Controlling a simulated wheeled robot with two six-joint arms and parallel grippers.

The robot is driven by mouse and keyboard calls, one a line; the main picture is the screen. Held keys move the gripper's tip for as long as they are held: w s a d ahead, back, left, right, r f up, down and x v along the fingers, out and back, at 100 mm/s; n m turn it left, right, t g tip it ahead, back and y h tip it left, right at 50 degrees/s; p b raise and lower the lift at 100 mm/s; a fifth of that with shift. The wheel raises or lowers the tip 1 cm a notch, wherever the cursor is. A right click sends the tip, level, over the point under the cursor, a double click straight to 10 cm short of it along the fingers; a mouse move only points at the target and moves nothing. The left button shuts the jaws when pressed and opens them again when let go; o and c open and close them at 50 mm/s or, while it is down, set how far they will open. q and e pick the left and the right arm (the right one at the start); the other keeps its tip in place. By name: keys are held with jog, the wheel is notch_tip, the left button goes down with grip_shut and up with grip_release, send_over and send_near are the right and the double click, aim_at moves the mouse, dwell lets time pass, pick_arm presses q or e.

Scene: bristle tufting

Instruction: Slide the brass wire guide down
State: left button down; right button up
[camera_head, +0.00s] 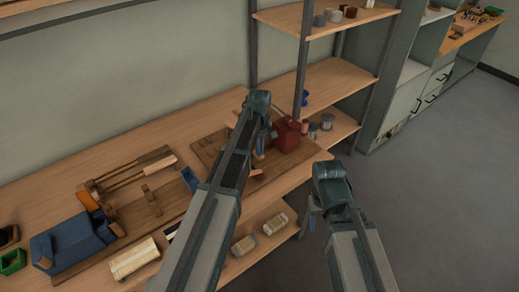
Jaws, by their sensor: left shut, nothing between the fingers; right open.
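No brass wire guide can be made out; my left arm covers part of the red machine's surroundings. The dark red machine (288,138) stands on a wooden board (208,150) near the bench's right end. My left gripper (262,150) is over this board, just left of the red machine, shut and with nothing seen in it. Small brown parts (258,175) show below it, partly hidden by my arm. My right gripper (312,208) is open and empty, off the bench's right end and apart from the machine.
A blue vise-like machine (72,242) and wooden bars (130,172) lie on the bench at left. A bundle of pale bristles (134,258) lies in front. Shelves (335,85) with grey cans (326,122) stand behind at right. The floor (440,180) at right is clear.

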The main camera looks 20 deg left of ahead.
pick_arm(q)
notch_tip(320, 180, down, 2)
jog(key=shift+f+b, duration=0.15)
jog(key=shift+b, duration=0.6)
jog(key=shift+s, duration=0.15)
pick_arm(e)
notch_tip(320, 180, down, 2)
jog(key=shift+s+f, duration=0.1)
jog(key=shift+f, duration=0.05)
pick_arm(q)
jog(key=shift+s, duration=0.1)
jog(key=shift+r+p, duration=0.55)
jog(key=shift+p, duration=0.1)
notch_tip(320, 180, up, 13)
jog(key=p, duration=1.3)
jog(key=shift+w+r, duration=0.2)
jog(key=shift+w, duration=0.05)
pick_arm(e)
notch_tip(320, 180, up, 14)
jog(key=d, duration=0.1)
jog(key=shift+r, duration=0.2)
